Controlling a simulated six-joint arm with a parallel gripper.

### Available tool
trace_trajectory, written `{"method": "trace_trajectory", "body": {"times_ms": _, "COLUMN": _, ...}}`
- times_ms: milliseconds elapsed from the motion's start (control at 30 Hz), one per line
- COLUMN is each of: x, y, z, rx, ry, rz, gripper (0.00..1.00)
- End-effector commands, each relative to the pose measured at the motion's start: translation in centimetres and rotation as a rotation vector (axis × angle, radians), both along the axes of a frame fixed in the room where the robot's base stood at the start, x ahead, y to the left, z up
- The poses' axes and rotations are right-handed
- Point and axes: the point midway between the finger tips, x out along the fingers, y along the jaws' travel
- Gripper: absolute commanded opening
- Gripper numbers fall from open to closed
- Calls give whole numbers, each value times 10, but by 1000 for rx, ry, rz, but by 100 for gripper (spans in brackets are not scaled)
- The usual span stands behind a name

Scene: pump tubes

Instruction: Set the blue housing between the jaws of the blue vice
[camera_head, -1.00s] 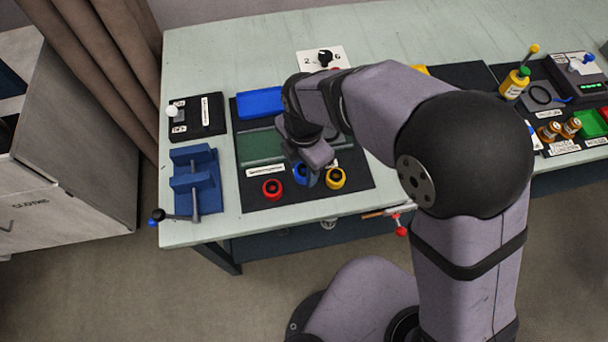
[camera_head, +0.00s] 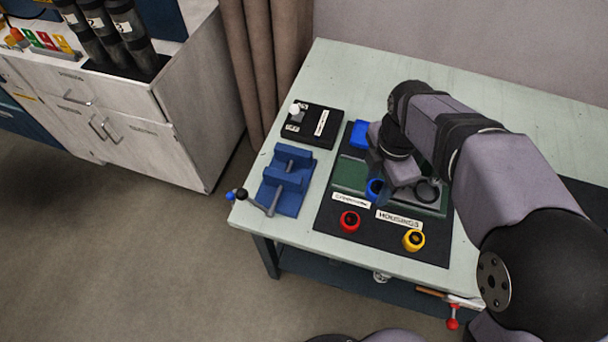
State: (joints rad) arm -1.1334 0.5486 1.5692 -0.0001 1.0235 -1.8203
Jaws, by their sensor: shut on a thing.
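The blue housing (camera_head: 374,190) is a short blue ring. My gripper (camera_head: 379,178) is shut on it and appears to hold it above the dark mat, behind the row of the red and yellow housings. The fingertips are mostly hidden by my own wrist. The blue vice (camera_head: 287,180) stands to the left of the gripper, near the table's left edge. Its two jaw blocks show a gap between them, and it is empty. Its handle bar with a dark knob points to the front left.
The red housing (camera_head: 349,221) and yellow housing (camera_head: 414,240) stand on the dark mat (camera_head: 335,238). A green tray (camera_head: 350,172) and a blue block (camera_head: 359,134) lie behind. A black panel with a white knob (camera_head: 312,124) is behind the vice. Bare table separates vice and mat.

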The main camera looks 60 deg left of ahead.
Motion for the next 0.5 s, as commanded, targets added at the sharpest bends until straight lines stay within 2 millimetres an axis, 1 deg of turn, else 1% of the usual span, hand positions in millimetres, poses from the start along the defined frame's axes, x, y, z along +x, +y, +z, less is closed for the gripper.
{"method": "trace_trajectory", "body": {"times_ms": 33, "x": -3, "y": 15, "z": 1, "rx": 1, "ry": 0, "rz": 37, "gripper": 12}}
{"method": "trace_trajectory", "body": {"times_ms": 200, "x": -13, "y": 58, "z": 6, "rx": 0, "ry": 0, "rz": 157, "gripper": 12}}
{"method": "trace_trajectory", "body": {"times_ms": 367, "x": -29, "y": 94, "z": 8, "rx": 0, "ry": 0, "rz": 271, "gripper": 12}}
{"method": "trace_trajectory", "body": {"times_ms": 500, "x": -46, "y": 121, "z": 8, "rx": -1, "ry": 0, "rz": 370, "gripper": 12}}
